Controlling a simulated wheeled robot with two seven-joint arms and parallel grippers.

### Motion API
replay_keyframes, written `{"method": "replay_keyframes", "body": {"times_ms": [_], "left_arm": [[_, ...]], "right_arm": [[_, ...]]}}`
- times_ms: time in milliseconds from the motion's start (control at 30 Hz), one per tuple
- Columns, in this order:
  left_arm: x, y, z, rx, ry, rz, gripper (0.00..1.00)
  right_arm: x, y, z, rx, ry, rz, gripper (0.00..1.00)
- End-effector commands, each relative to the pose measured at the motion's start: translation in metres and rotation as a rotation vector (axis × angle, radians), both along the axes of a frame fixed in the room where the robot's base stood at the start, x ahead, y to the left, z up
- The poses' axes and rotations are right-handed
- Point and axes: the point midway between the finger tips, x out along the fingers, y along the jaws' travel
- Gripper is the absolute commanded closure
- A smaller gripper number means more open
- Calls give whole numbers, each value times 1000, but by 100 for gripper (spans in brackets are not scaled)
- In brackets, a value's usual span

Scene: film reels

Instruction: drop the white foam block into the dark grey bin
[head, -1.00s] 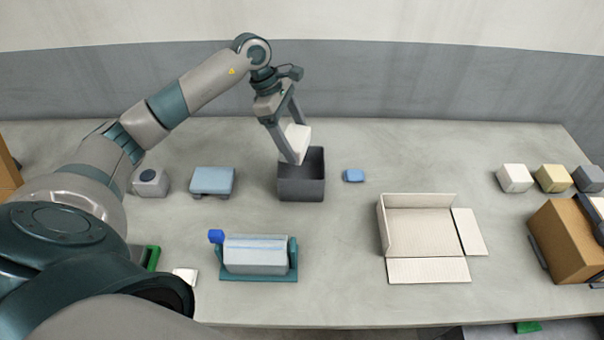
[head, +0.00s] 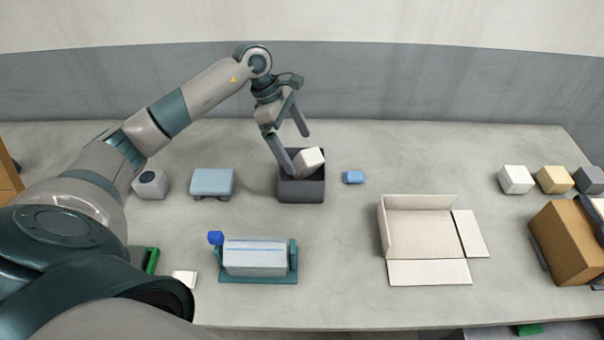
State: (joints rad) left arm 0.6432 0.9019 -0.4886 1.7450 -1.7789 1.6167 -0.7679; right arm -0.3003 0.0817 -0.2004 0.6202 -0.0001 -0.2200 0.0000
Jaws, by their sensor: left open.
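The dark grey bin (head: 302,191) stands on the table near the middle. The white foam block (head: 309,161) is at the bin's mouth, tilted, its upper part showing above the rim. Its lower part is hidden in the bin. My left gripper (head: 298,152) is open above the bin. One finger reaches down at the bin's left rear, in front of or beside the block, and the other is raised clear of it at the upper right.
A small blue block (head: 353,177) lies right of the bin, and a light blue box (head: 212,182) stands to its left. An open cardboard box (head: 428,271) lies to the right. A grey roller in a teal stand (head: 258,259) is in front. Table between them is clear.

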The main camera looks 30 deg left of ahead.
Motion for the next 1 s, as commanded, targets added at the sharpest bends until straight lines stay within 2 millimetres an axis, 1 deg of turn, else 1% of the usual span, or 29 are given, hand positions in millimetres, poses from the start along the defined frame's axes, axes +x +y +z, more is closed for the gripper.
{"method": "replay_keyframes", "body": {"times_ms": [167,367,467,700,1000], "left_arm": [[0,3,5,1,-2,1,1],[-2,11,24,2,-4,2,1],[-3,18,40,3,-5,2,1],[-9,35,84,1,-6,2,1],[-15,54,134,0,-4,2,1]], "right_arm": [[0,-1,-4,-1,0,0,89],[0,-1,-14,-1,0,0,89],[0,-1,-21,-1,0,0,89],[0,1,-38,1,0,0,89],[0,4,-52,4,0,-2,89]]}}
